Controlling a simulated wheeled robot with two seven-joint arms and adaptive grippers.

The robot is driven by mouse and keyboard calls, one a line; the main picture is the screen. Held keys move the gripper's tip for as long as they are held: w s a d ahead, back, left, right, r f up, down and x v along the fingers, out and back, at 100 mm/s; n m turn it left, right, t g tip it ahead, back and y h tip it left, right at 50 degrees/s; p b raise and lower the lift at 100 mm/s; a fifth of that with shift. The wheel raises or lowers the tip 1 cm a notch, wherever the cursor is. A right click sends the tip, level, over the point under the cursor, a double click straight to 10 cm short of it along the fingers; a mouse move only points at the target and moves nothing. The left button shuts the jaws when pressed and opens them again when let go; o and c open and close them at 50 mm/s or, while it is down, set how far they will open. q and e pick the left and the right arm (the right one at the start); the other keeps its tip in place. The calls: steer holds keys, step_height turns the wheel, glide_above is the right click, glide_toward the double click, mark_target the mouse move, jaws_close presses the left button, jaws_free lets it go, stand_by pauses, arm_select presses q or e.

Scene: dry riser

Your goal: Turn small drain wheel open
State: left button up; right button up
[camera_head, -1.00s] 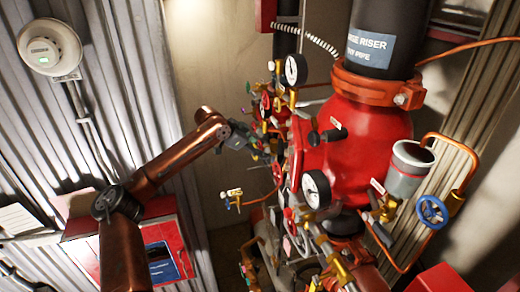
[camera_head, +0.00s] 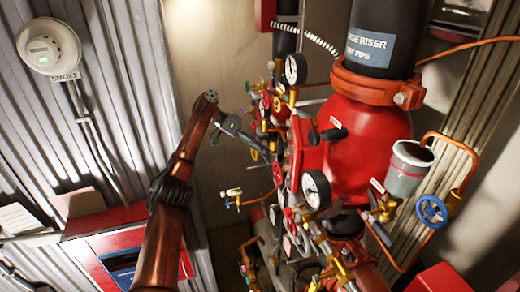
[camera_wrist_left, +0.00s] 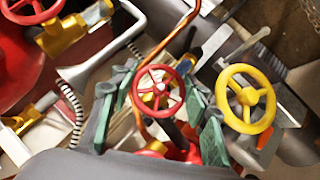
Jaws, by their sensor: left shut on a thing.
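My left gripper (camera_head: 262,148) reaches from the left to the left side of the red riser valve assembly (camera_head: 362,150). In the left wrist view its green-padded fingers (camera_wrist_left: 160,96) stand on both sides of a small red handwheel (camera_wrist_left: 160,88) and are shut on it. In the head view the gripper and neighbouring fittings hide that wheel. A yellow handwheel (camera_wrist_left: 246,98) is just right of the fingers in the wrist view. I cannot read which wheel is labelled drain. My right gripper is not in view.
Gauges (camera_head: 316,190), brass valves and thin pipes crowd around the gripper. A blue handwheel (camera_head: 432,210) is at the right. A larger red wheel (camera_wrist_left: 30,10) is at the wrist view's upper left. A red box (camera_head: 125,250) is at the left wall.

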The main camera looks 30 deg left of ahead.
arm_select(q)
steer(key=shift+f, duration=0.15)
stand_by(0.5)
steer(key=o, duration=1.2)
steer(key=shift+c, duration=0.2)
